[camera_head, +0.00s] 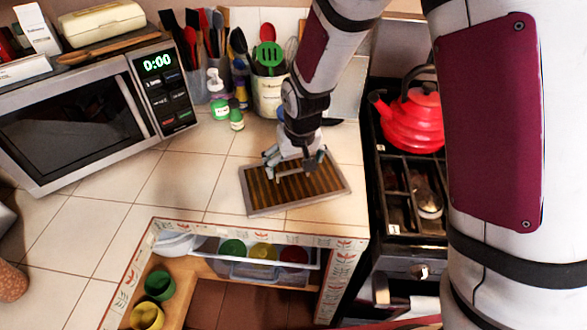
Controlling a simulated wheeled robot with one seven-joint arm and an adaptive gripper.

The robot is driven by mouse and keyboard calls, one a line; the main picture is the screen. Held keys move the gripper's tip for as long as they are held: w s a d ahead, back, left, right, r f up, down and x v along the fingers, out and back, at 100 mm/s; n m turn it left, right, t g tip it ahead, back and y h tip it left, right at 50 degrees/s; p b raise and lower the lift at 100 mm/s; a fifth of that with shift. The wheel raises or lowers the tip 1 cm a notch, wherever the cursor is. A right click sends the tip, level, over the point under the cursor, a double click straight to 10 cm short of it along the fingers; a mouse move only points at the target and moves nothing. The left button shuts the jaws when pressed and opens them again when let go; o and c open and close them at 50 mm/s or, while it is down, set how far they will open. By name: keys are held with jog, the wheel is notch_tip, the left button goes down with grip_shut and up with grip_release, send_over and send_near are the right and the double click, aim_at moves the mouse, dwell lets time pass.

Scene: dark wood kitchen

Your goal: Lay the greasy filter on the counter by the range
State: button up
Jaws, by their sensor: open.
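The greasy filter (318,191) is a flat rectangular panel with a grey metal frame and brown, ribbed slats. It lies flat on the tiled counter (225,190), just left of the black range (410,215). My gripper (290,172) is open over the far half of the filter, pointing down. It hides part of the far edge and slats. I cannot tell whether the fingertips touch the filter.
A red kettle (412,122) stands on the range. A microwave (95,115) sits at the left, with utensil crocks (270,97) and small bottles behind the filter. Below the counter edge is an open shelf with coloured cups (158,284). Counter left of the filter is clear.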

aim_at(298, 189)
jog(key=s+d+r+m, duration=0.1)
jog(key=s+d+r, duration=0.35)
jog(key=r, duration=0.55)
jog(key=s+d+r, duration=0.4)
jog(key=s+r, duration=0.1)
jog(key=r, duration=0.4)
jog(key=s+d+r+t, duration=0.1)
jog(key=s+d+r, duration=0.1)
jog(key=s, duration=0.5)
jog(key=s+d+r+m+t, duration=0.1)
jog(key=s+d+r, duration=0.2)
jog(key=s, duration=0.5)
jog(key=shift+d+r+h, duration=0.3)
jog(key=shift+d, duration=0.15)
